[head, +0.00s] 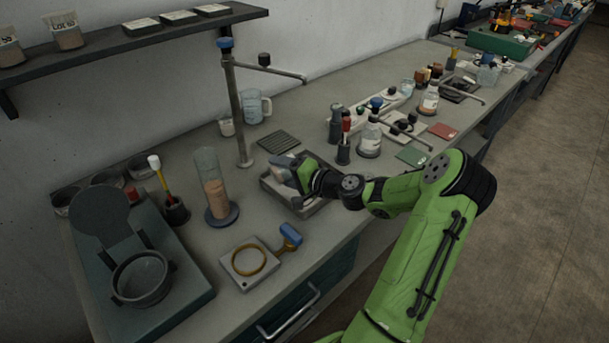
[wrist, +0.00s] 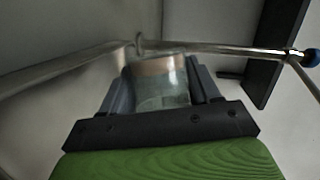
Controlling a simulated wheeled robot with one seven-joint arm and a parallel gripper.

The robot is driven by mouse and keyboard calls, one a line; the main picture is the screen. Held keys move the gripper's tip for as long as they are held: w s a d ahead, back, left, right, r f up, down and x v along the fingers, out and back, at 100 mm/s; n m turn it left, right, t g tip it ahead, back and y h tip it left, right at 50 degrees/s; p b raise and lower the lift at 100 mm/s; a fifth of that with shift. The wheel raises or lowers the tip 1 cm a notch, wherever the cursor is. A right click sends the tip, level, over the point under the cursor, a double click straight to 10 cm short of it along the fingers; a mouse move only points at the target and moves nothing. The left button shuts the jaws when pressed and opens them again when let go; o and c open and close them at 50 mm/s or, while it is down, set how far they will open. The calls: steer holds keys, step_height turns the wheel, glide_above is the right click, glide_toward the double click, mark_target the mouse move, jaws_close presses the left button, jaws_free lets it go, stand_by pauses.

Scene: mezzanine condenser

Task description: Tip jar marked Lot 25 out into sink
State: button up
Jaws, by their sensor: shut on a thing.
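My gripper (head: 287,170) is shut on a clear jar (wrist: 162,82), low over the sink (head: 308,211). In the wrist view the jar sits between both fingers, with a brownish band of contents toward its far end. The camera is turned on its side there, so the jar looks tilted well over, but I cannot tell how far. No lot marking on it is readable. In the head view the gripper and wrist hide most of the jar and part of the sink. I cannot see whether anything has fallen into the sink.
A tap post (head: 238,110) with a blue knob stands behind the sink. A tall cylinder (head: 214,185) stands to the left, and a block with a yellow ring (head: 250,264) in front. Bottles (head: 369,138) stand to the right. More jars (head: 66,32) sit on the shelf.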

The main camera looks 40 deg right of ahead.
steer(key=shift+d+f, duration=0.25)
steer(key=shift+f, duration=0.15)
steer(key=shift+d+r+m+t+y+p, duration=0.15)
steer(key=shift+r+m+t+y+p, duration=0.2)
steer(key=shift+m, duration=0.45)
stand_by(0.8)
